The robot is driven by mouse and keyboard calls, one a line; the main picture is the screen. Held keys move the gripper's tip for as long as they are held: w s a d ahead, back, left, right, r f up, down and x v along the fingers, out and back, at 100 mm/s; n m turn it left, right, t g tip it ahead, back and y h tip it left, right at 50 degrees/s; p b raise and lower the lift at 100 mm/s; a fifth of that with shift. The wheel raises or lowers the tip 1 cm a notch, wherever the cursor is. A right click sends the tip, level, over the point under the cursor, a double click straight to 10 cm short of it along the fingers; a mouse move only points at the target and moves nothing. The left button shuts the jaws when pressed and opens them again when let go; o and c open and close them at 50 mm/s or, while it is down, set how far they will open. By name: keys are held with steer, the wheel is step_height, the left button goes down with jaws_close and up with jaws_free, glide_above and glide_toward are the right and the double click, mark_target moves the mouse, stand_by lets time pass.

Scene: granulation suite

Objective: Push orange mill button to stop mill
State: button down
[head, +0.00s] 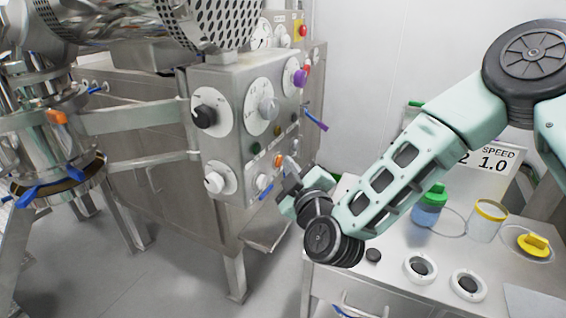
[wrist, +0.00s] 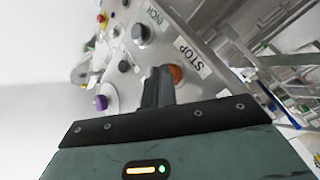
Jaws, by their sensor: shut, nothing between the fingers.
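The orange mill button (head: 278,160) is on the right-hand face of the steel control panel (head: 224,84), low down. In the wrist view the orange button (wrist: 176,75) shows beside the STOP label (wrist: 192,58), just right of my fingertips and partly covered by them. My gripper (head: 288,166) is shut and empty, its fingers pointing at the panel close to the button. In the wrist view the closed fingers of my gripper (wrist: 158,76) overlap the button's left edge. I cannot tell whether they touch it.
Knobs stick out of the panel nearby: a grey knob (head: 268,108), a purple knob (head: 300,77), a black knob (head: 204,116) and a white knob (head: 214,182). A red button (head: 303,31) is higher up.

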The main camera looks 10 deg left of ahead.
steer(key=shift+s+d, duration=0.35)
steer(key=shift+d, duration=0.45)
steer(key=shift+s+d+b, duration=0.1)
steer(key=shift+s+d, duration=0.2)
steer(key=shift+d, duration=0.5)
steer(key=shift+s+d+b, duration=0.15)
steer(key=shift+s+d, duration=0.1)
steer(key=shift+d, duration=0.5)
steer(key=shift+s+d+b, duration=0.1)
steer(key=shift+s+d, duration=0.2)
steer(key=shift+d, duration=0.5)
